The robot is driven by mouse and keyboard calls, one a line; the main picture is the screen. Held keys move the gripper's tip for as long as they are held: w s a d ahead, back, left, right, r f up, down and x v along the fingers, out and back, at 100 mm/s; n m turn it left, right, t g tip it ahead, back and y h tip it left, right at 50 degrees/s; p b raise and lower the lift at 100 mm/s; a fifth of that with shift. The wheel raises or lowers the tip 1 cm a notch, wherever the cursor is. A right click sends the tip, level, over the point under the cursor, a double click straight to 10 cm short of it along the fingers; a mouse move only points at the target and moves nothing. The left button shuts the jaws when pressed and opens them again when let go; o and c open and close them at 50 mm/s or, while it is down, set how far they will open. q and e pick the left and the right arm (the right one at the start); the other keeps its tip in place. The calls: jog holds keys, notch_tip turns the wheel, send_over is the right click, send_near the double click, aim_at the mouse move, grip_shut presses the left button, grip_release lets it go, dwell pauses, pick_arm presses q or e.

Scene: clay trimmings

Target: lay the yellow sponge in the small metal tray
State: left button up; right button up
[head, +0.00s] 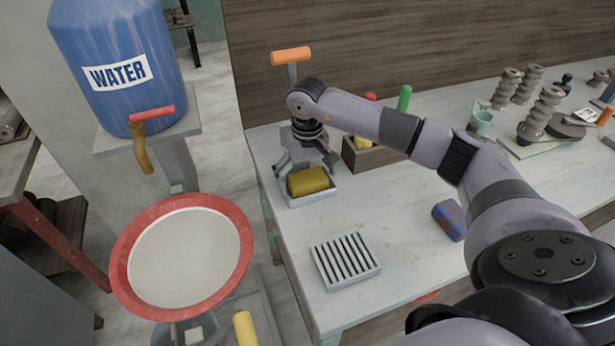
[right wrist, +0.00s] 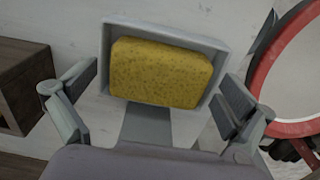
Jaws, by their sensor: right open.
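The yellow sponge (head: 308,181) lies in the small metal tray (head: 316,199) near the left end of the table. In the right wrist view the sponge (right wrist: 160,73) sits inside the walls of the tray (right wrist: 168,31), flat as far as I can see. My right gripper (head: 307,163) is open just above and behind the sponge. Its fingers stand apart to either side in the right wrist view (right wrist: 155,100), with visible gaps to the sponge. My left gripper is not in view.
A slatted grey rack (head: 345,261) and a blue sponge-like block (head: 449,220) lie on the table (head: 395,275). A wooden box (head: 372,160) stands right of the tray. A red-rimmed basin (head: 185,255) and blue water barrel (head: 117,70) are at left.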

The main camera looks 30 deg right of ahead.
notch_tip(320, 180, up, 12)
dwell(0.4)
